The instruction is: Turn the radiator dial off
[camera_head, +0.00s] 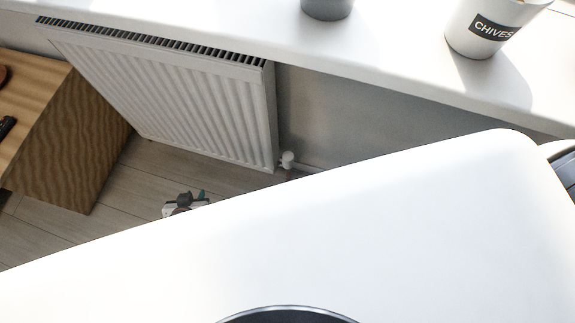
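The white ribbed radiator (175,95) stands against the wall under the window sill. Its small white dial (288,160) sticks out low at the radiator's right end, beside a pipe along the wall. My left gripper (185,203) shows small above the floor, to the left of the dial and lower in the picture, apart from it. Its arm is hidden behind the large white surface in front, and I cannot tell whether its fingers are open or shut. My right gripper does not show.
A white sill (400,65) runs above the radiator, bearing a white CHIVES pot (490,30) and a grey pot (327,8). A wooden cabinet (70,140) stands at the left. Bare wooden floor (135,195) shows between cabinet and radiator. A large white surface fills the foreground.

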